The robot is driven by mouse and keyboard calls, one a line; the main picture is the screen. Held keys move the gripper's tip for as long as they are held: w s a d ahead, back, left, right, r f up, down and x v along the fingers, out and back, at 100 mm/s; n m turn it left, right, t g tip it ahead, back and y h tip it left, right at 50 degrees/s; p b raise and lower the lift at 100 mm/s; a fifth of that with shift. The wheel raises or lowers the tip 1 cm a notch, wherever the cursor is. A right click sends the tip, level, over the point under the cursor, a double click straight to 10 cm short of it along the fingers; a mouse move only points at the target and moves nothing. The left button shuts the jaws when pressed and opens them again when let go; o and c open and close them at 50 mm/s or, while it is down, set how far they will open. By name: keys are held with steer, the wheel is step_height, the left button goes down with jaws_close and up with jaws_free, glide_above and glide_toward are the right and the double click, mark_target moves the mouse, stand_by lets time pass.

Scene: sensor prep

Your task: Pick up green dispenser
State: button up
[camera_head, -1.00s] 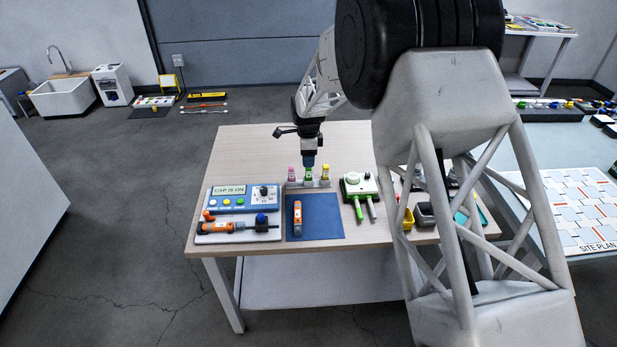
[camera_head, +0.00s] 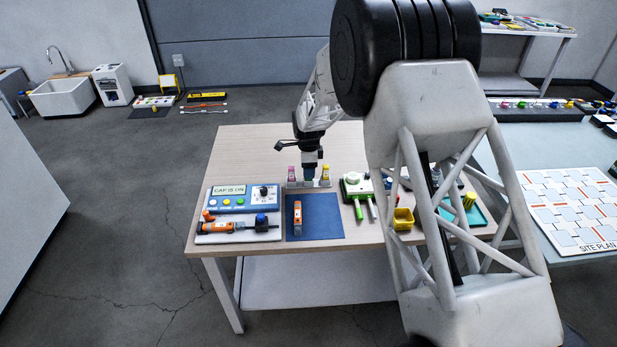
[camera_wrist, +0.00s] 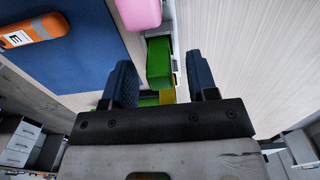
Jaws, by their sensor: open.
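The green dispenser (camera_wrist: 159,62) shows in the wrist view between the two blue finger pads of my gripper (camera_wrist: 163,74). My gripper is open, with a finger on each side of it; I cannot tell whether either touches. In the head view my gripper (camera_head: 309,173) points down at the small dispenser rack (camera_head: 309,185) and hides the green dispenser. The pink dispenser (camera_head: 292,173) stands to its left and the yellow dispenser (camera_head: 325,173) to its right. The pink one also shows in the wrist view (camera_wrist: 138,12).
A blue mat (camera_head: 323,222) with an orange device (camera_head: 298,214) lies in front of the rack. The wooden table behind is clear.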

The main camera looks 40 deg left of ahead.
steer(key=shift+f, duration=1.15)
jaws_close()
